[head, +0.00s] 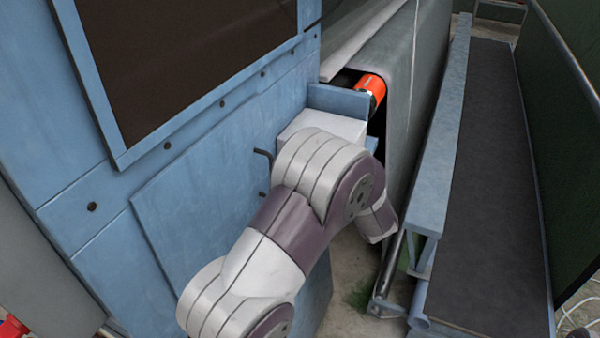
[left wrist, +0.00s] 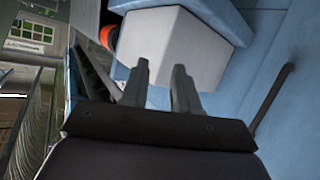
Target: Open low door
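The low door is probably the flat light blue panel (head: 195,190) on the lower side of the blue cabinet; it looks closed in the head view. A dark bent handle (head: 263,158) stands out near its right edge, partly hidden by my arm. In the left wrist view a dark rod (left wrist: 270,100), likely this handle, is to the right of my left gripper (left wrist: 159,85). That gripper's two fingers are apart with nothing between them, in front of a pale box (left wrist: 178,45). In the head view my arm hides the gripper. My right gripper is in neither view.
The pale box (head: 325,125) juts from the cabinet beside the handle. An orange cylinder (head: 371,86) lies in a dark gap behind it. A grey covered side (head: 412,90) and a blue-railed walkway (head: 490,190) bound the right. Bare ground shows between.

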